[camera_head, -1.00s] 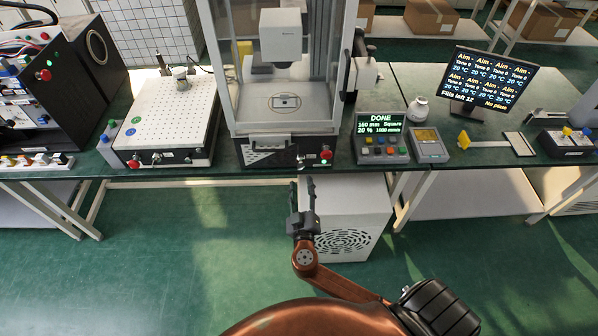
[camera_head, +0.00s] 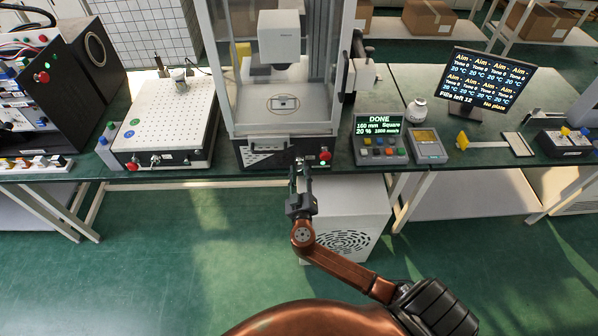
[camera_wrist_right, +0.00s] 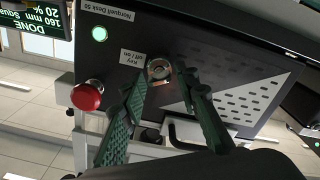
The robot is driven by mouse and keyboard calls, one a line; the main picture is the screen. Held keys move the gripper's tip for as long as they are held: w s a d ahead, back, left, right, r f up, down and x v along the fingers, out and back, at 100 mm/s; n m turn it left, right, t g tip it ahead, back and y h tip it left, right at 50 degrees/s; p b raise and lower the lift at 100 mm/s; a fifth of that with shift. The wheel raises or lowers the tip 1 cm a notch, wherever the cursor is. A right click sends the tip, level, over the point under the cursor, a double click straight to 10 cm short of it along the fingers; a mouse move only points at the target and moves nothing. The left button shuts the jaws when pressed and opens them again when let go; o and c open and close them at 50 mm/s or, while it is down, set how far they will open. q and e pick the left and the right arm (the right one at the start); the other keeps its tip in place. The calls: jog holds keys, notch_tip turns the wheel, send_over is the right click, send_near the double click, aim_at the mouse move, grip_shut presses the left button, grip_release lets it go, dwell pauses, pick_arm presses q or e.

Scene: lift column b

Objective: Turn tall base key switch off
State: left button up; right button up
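The tall base (camera_head: 265,154) is the dark front panel under the glass-walled machine. My right gripper (camera_wrist_right: 162,80) is open, with a green ribbed finger on each side of the switch. The fingertips look close to the panel; I cannot tell whether they touch the key. In the head view my right gripper (camera_head: 301,170) is in front of the base and hides the switch. My left gripper is not in view.
A red button (camera_wrist_right: 87,95) and a lit green light (camera_wrist_right: 99,33) sit beside the switch. A white cabinet (camera_head: 345,215) stands under the table, behind my right arm. A control box reading "DONE" (camera_head: 380,138) stands to the right. The floor in front is clear.

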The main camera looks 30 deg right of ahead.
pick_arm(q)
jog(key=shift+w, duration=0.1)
pick_arm(e)
jog(key=shift+a, duration=0.1)
grip_shut()
pick_arm(q)
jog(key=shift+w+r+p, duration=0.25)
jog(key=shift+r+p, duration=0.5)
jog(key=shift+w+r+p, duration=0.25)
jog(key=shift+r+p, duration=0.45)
jog(key=shift+p, duration=0.05)
pick_arm(e)
jog(key=shift+n, duration=5.9)
jog(key=shift+f, duration=0.1)
jog(key=shift+o, duration=1.6)
grip_release()
